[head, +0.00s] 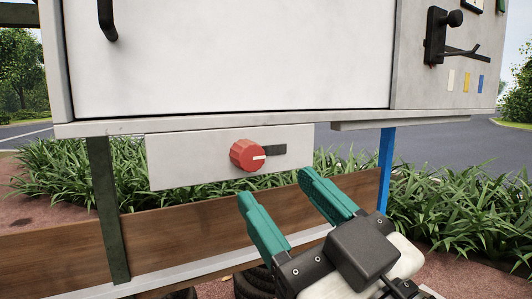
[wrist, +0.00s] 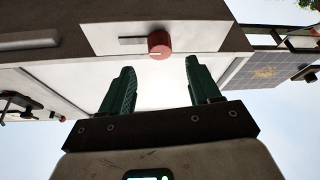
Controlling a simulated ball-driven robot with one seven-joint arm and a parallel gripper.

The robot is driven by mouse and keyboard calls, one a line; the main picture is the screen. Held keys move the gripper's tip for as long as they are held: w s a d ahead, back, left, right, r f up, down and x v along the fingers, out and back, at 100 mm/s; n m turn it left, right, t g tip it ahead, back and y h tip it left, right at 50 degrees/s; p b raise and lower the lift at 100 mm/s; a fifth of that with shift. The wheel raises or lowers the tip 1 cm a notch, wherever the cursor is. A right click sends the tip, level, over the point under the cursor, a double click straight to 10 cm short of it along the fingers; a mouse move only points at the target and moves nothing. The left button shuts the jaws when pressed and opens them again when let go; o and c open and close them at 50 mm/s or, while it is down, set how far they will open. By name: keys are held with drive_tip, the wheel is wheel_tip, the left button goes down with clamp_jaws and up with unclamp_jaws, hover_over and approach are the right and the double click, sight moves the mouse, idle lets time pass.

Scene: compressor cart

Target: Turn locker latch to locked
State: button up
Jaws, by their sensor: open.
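The locker latch is a red ribbed knob (head: 246,156) on a pale panel (head: 185,165) under the white locker. A light pointer line on the knob points right in the head view, toward a short dark bar (head: 274,150). In the wrist view the knob (wrist: 160,44) sits ahead, beyond the fingertips, with the dark bar (wrist: 132,41) on its left. My gripper (head: 279,184) has green fingers spread apart and empty, below and to the right of the knob. It also shows in the wrist view (wrist: 160,64), with a gap between the fingers and no contact with the knob visible.
The white locker door (head: 230,55) with a black handle (head: 107,20) is above. A black crank-like fitting (head: 436,35) is on the right panel. A wooden board (head: 190,228) runs below the knob panel, and a blue post (head: 385,165) stands to the right.

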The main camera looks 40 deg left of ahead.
sight(254, 161)
drive_tip(key=p+x, duration=0.2)
drive_tip(key=x, duration=0.4)
drive_tip(key=shift+a, duration=0.15)
drive_tip(key=c, duration=1)
drive_tip(key=shift+c, duration=0.2)
